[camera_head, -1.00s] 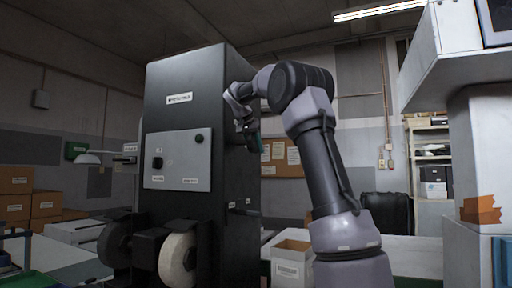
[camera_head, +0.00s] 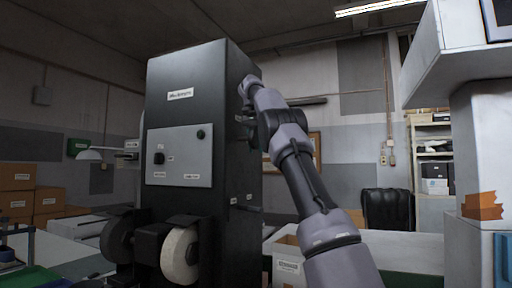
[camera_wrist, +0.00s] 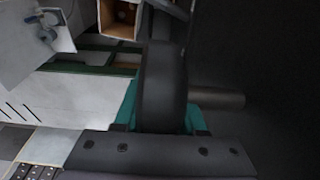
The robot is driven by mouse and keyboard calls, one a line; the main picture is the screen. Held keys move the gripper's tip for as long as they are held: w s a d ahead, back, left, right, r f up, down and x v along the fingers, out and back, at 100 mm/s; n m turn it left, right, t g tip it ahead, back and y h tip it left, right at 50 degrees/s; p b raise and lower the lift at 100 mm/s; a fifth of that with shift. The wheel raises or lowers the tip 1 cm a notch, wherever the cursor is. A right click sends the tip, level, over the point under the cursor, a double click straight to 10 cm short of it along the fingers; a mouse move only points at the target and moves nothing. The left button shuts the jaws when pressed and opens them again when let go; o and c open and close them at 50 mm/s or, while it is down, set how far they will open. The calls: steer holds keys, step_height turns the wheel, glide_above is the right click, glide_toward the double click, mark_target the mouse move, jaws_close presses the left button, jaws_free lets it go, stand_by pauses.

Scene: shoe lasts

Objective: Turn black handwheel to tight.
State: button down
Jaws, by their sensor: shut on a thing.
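The black handwheel (camera_wrist: 160,85) shows edge-on in the middle of the wrist view, on a short shaft (camera_wrist: 222,98) that runs right to a dark surface. My gripper (camera_wrist: 160,118) is shut on the wheel's rim, with a teal finger on each side of it. In the head view the tall black machine (camera_head: 235,150) stands left of my arm, and my arm's end reaches its right side. The fingers and the handwheel cannot be made out there. No tight mark on the wheel can be read.
A grey control panel (camera_head: 180,156) with knobs is on the machine's front, above a pale wheel (camera_head: 180,256). An open carton (camera_head: 289,262) stands right of the machine. It also shows at the top of the wrist view (camera_wrist: 120,20). White worktops surround the machine.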

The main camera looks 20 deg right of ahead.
stand_by(0.5)
steer(key=shift+c, duration=2.4)
jaws_free()
steer(key=shift+f, duration=0.1)
